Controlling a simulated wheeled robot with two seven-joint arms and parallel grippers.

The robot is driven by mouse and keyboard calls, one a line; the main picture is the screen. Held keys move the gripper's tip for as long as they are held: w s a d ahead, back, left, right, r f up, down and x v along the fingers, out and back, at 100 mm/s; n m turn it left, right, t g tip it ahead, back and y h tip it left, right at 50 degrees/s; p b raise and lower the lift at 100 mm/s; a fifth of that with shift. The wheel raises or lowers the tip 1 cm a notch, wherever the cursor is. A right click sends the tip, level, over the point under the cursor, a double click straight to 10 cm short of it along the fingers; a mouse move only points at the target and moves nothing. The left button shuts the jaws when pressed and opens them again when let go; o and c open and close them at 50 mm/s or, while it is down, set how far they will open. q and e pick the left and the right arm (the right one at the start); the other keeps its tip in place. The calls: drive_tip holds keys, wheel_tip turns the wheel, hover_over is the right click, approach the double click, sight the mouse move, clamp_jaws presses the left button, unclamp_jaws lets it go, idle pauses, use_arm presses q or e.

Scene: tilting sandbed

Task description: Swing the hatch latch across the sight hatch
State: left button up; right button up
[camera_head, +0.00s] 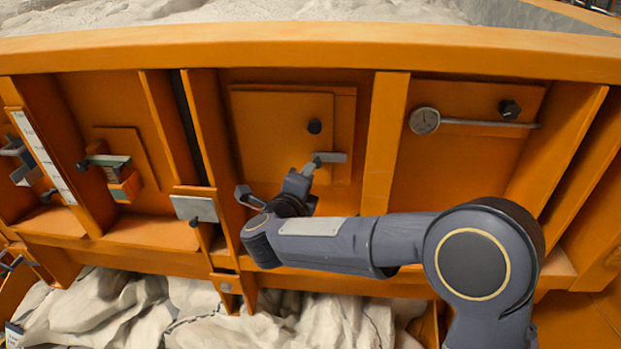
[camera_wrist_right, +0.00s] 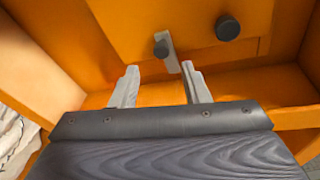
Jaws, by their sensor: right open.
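The sight hatch (camera_head: 280,125) is a square orange door on the wall, with a round black knob (camera_head: 314,126) on it. The hatch latch (camera_head: 335,157) is a short grey bar with a dark knob, lying level near the hatch's lower right corner; its pivot is not clear. It also shows in the right wrist view (camera_wrist_right: 173,58), beyond the fingertips. My right gripper (camera_head: 308,170) is just below the latch, its fingers partly hidden by its own wrist. In the right wrist view the gripper (camera_wrist_right: 160,84) is open and empty, apart from the latch. My left gripper is not in view.
A grey plate (camera_head: 195,208) and a small green-and-orange block (camera_head: 120,178) are to the left. Vertical orange ribs (camera_head: 384,140) flank the hatch, and a ledge runs below.

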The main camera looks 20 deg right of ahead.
drive_tip(key=shift+s+a, duration=0.3)
drive_tip(key=shift+s, duration=0.15)
drive_tip(key=s+n+y, duration=1.1)
drive_tip(key=n+y, duration=0.2)
drive_tip(key=n, duration=0.3)
drive_tip(key=s+f+n+g, duration=0.4)
drive_tip(key=s+f, duration=0.4)
drive_tip(key=s, duration=0.4)
drive_tip(key=s+f+n+g+y, duration=0.1)
drive_tip(key=s+f+n+g, duration=0.4)
drive_tip(key=s, duration=0.8)
wheel_tip(320, 180, down, 4)
drive_tip(key=shift+r+n, duration=0.1)
drive_tip(key=shift+n, duration=0.5)
drive_tip(key=shift+d, duration=0.2)
drive_tip(key=shift+c, duration=0.6)
